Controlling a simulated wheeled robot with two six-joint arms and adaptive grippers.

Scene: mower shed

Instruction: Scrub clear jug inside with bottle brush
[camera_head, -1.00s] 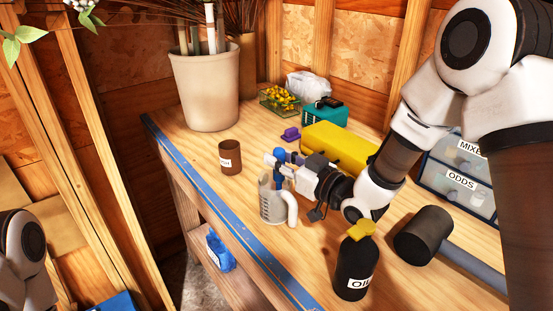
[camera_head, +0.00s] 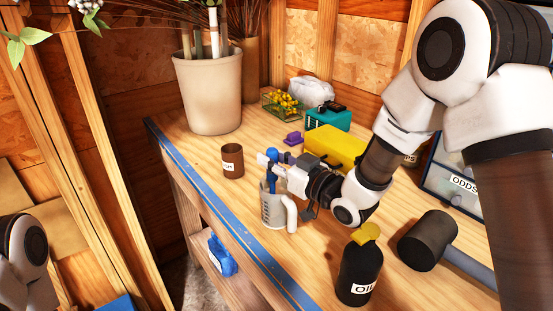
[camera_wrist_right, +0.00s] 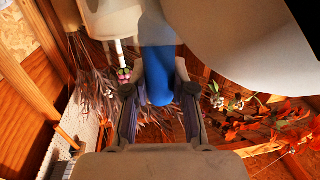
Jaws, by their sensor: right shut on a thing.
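The clear jug (camera_head: 274,210) stands upright on the bench, its pale handle on the right side. My right gripper (camera_head: 271,164) is above the jug's mouth, shut on the blue handle of the bottle brush (camera_head: 272,156). The blue brush handle (camera_wrist_right: 158,75) also shows between the fingers of my right gripper (camera_wrist_right: 158,88) in the right wrist view. The brush stands nearly upright, and its lower part reaches down at the jug's mouth. The bristles are hidden, so their depth in the jug is unclear. My left gripper is out of view.
A brown cup (camera_head: 232,161) stands left of the jug. The black oil bottle (camera_head: 360,272) and a mallet (camera_head: 428,240) are at front right. A yellow case (camera_head: 335,147) lies behind my gripper. Blue tape (camera_head: 215,210) marks the bench's front edge.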

